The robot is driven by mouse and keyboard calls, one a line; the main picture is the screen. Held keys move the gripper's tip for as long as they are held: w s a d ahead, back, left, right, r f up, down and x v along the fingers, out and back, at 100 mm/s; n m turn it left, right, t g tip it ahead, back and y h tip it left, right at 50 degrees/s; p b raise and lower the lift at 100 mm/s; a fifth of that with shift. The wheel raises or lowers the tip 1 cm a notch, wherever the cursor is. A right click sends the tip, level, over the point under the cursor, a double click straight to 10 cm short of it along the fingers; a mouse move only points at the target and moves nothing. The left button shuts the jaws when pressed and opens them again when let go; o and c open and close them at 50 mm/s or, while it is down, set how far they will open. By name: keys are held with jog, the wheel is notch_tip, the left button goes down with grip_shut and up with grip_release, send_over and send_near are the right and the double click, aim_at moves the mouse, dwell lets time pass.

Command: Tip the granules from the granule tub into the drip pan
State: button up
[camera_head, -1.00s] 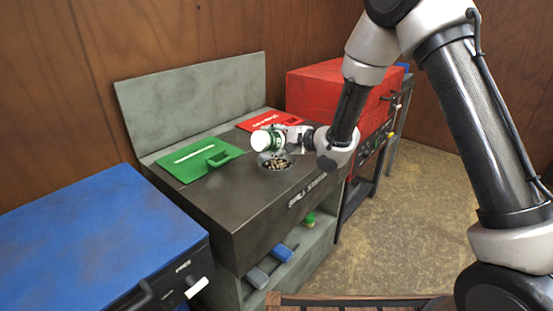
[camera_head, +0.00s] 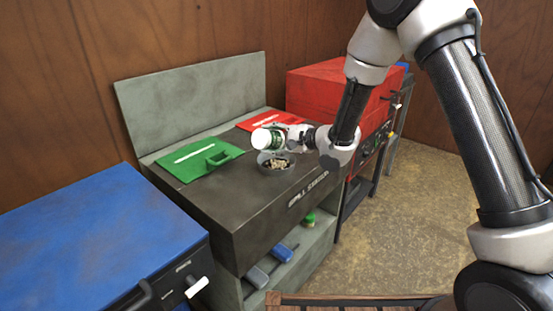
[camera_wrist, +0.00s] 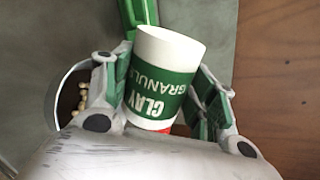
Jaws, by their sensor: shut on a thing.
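The granule tub (camera_head: 262,138) is white with a green band, and its label reads "CLAY GRANUL..." in the wrist view (camera_wrist: 162,80). My gripper (camera_head: 282,138) is shut on the tub, with green-padded fingers on both sides of it in the wrist view (camera_wrist: 168,92). The tub is tilted over onto its side above the drip pan (camera_head: 262,166). The drip pan is a round grey dish on the dark bench top, and pale granules (camera_head: 278,163) lie in it. In the wrist view the pan's rim (camera_wrist: 55,75) shows at the left, with a few granules beside my finger. The tub's inside is hidden.
A green plate with a handle (camera_head: 200,158) and a red one (camera_head: 258,120) lie on the dark bench (camera_head: 215,205). A blue cabinet (camera_head: 100,240) stands at left, a red box (camera_head: 335,97) behind at right. Blue-handled items (camera_head: 283,253) sit on the lower shelf.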

jog(key=shift+w+d+m, duration=0.15)
jog(key=shift+m, duration=0.15)
dwell(0.6)
